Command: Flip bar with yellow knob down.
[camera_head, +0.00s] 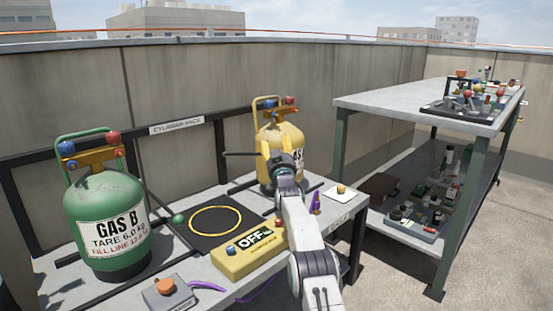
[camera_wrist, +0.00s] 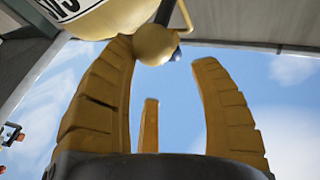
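A round yellow knob (camera_wrist: 155,44) shows in the wrist view between my fingertips, close to the left one. I cannot tell whether it touches that finger. In the head view my gripper (camera_head: 276,155) is in front of the yellow gas cylinder (camera_head: 291,136) and hides the knob. A dark bar (camera_head: 240,154) runs level from the left towards my gripper, in front of that cylinder. My gripper's fingers are spread apart in the wrist view, with sky between them.
A green cylinder (camera_head: 105,222) stands left on the bench. An empty mat with a yellow ring (camera_head: 215,206) lies between the cylinders. A yellow OFF box (camera_head: 250,249) and a grey button box (camera_head: 167,293) sit in front. A grey table (camera_head: 390,102) stands right.

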